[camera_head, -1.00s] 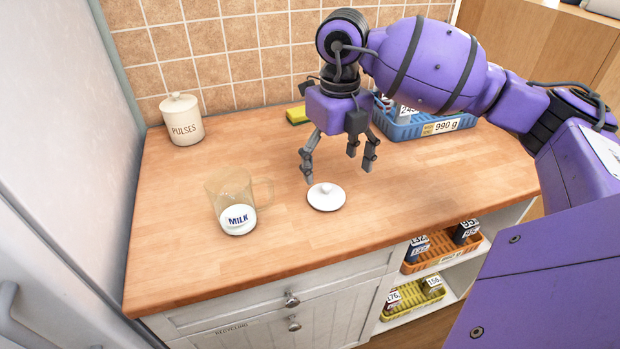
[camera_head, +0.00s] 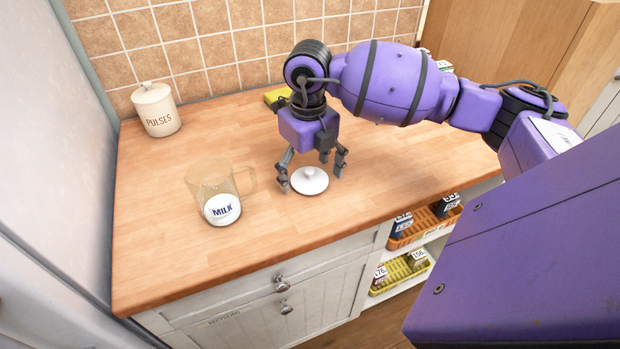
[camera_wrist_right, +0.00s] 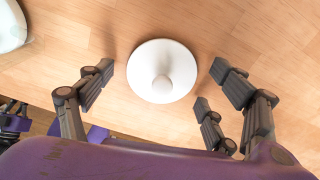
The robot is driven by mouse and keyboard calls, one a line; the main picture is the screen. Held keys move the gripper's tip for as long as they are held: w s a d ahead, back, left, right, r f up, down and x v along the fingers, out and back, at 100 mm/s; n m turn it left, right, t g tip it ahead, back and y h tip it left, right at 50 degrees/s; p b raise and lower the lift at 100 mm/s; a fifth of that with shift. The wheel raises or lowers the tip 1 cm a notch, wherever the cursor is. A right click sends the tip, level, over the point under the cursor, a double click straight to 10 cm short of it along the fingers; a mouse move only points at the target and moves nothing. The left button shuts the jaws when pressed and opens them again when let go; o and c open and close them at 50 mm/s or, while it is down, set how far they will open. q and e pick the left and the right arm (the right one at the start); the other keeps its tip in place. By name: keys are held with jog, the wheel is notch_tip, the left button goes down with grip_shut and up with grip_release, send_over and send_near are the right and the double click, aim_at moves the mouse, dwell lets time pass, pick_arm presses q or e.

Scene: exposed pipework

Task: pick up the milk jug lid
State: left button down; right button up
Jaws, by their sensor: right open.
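The white round lid (camera_head: 309,181) with a small knob lies on the wooden counter, to the right of the clear glass milk jug (camera_head: 217,193). The jug has a MILK label and a handle on its right. My right gripper (camera_head: 311,178) is open and empty just above and behind the lid. In the right wrist view the lid (camera_wrist_right: 162,72) lies between and ahead of the spread fingers (camera_wrist_right: 160,88), not touching them as far as I can tell. A piece of the jug (camera_wrist_right: 10,27) shows at the top left there. My left gripper is not clearly seen.
A PULSES canister (camera_head: 157,109) stands at the back left by the tiled wall. A yellow sponge (camera_head: 277,98) lies at the back behind my right gripper. Orange (camera_head: 424,229) and yellow (camera_head: 400,274) baskets sit on shelves below the counter. The counter's front is clear.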

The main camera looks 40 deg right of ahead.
jog(key=shift+c, duration=0.5)
jog(key=c, duration=0.9)
jog(key=shift+r, duration=0.1)
